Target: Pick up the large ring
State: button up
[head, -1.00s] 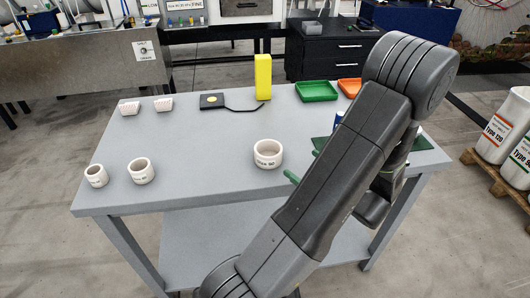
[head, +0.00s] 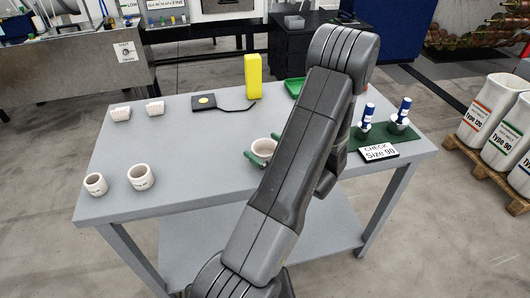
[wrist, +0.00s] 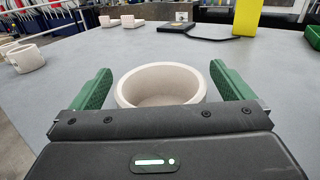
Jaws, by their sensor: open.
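The large ring (head: 265,148) is a white, wide, cup-like ring standing upright on the grey table, partly hidden behind my arm in the head view. In the wrist view the large ring (wrist: 161,85) sits between my two green fingers, with a gap visible on each side. My gripper (wrist: 160,82) is open around it and not closed on it.
Two smaller white rings (head: 140,176) (head: 95,184) stand at the table's left front. Two ribbed white pieces (head: 120,113) (head: 155,107), a black pad (head: 204,102) and a yellow block (head: 252,77) are farther back. A green mat (head: 385,136) with blue-topped tools and a "Size 90" sign (head: 379,152) lies right.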

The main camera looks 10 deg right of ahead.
jog(key=shift+c, duration=0.4)
jog(key=c, duration=1)
jog(key=shift+r, duration=0.15)
notch_tip(320, 180, up, 10)
jog(key=w+a+f+m+h, duration=0.1)
jog(key=w+a+f, duration=0.1)
jog(key=w+a, duration=0.1)
jog(key=w+a+f+m+t+h, duration=0.1)
jog(key=w+a+f+h, duration=0.1)
jog(key=w+a, duration=0.2)
jog(key=w+a+f+m+t+h, duration=0.1)
jog(key=w+a+f, duration=0.2)
jog(key=a, duration=0.4)
jog(key=shift+w+a+f+h+b, duration=0.1)
jog(key=shift+w+a+h+b, duration=0.15)
jog(key=shift+h+b, duration=0.15)
